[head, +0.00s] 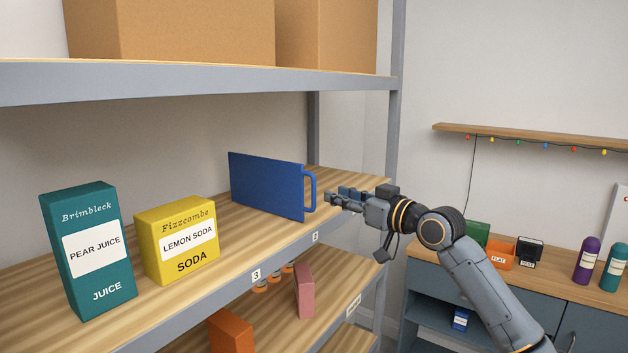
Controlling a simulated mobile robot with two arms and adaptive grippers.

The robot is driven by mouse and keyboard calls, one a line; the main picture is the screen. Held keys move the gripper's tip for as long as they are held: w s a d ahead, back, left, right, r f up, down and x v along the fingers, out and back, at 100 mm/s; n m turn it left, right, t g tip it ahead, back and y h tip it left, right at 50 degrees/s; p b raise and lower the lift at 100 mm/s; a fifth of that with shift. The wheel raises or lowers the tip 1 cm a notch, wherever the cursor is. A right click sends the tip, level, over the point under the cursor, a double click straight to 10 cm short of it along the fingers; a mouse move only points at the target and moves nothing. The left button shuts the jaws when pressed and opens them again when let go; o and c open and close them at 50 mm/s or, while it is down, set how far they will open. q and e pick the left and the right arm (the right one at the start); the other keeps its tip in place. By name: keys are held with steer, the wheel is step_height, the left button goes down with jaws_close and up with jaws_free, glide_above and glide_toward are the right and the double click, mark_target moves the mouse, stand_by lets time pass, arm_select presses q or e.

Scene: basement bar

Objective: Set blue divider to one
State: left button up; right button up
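The blue divider (265,186) stands upright on the middle shelf board, with its handle (311,190) on its right edge. The handle is near the label "2" (315,237) on the shelf's front edge; the label "3" (256,275) is further left. No label "1" can be read. My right gripper (331,200) is just right of the handle, its fingers pointing left at it. It appears apart from the handle, and its finger opening is unclear from this angle. My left gripper is out of view.
A teal pear juice box (88,250) and a yellow lemon soda box (177,240) stand left of the divider. The shelf above (200,82) holds cardboard boxes (170,30). A pink box (304,290) and orange box (231,332) stand below. A cabinet (400,280) is at right.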

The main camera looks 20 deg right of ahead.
mark_target(314, 187)
steer(key=p+x, duration=0.3)
steer(key=x, duration=0.5)
steer(key=shift+w+a, duration=0.25)
steer(key=shift+w, duration=0.1)
jaws_close()
